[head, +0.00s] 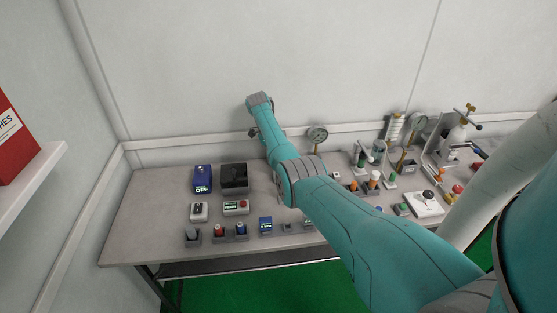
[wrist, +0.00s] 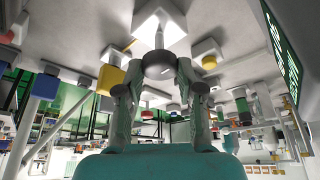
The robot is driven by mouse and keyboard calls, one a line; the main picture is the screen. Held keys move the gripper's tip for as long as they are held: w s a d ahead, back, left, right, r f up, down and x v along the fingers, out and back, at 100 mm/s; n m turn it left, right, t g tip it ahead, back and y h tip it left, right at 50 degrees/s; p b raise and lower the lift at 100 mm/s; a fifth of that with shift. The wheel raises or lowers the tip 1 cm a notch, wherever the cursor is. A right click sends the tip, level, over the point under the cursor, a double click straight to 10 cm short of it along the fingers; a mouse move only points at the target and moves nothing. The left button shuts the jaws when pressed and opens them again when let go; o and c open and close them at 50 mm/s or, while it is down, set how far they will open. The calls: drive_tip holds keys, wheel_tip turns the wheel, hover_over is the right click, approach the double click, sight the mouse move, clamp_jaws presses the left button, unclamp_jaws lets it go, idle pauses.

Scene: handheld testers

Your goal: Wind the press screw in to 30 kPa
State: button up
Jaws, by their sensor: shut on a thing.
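In the wrist view my gripper (wrist: 160,78) has its two fingers closed on either side of a dark grey round knob (wrist: 158,66). A pale tapered rod stands out from the knob toward a bright white block. I take the knob for the press screw's handle, but the view is too close to be sure. In the head view my arm crosses the bench and hides the gripper and the knob. Neither needle can be read.
On the bench (head: 150,225) left of my arm are a blue device marked OFF (head: 202,180), a black box (head: 234,175) and several small testers. More fixtures crowd the right side, including a white box with a black knob (head: 427,201). The bench's left end is bare.

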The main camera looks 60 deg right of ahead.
idle(0.4)
drive_tip(key=o, duration=1.2)
drive_tip(key=shift+c, duration=0.2)
drive_tip(key=shift+r, duration=0.15)
drive_tip(key=v, duration=1.1)
drive_tip(key=shift+w+r, duration=0.15)
drive_tip(key=shift+r, duration=0.25)
drive_tip(key=shift+d, duration=0.1)
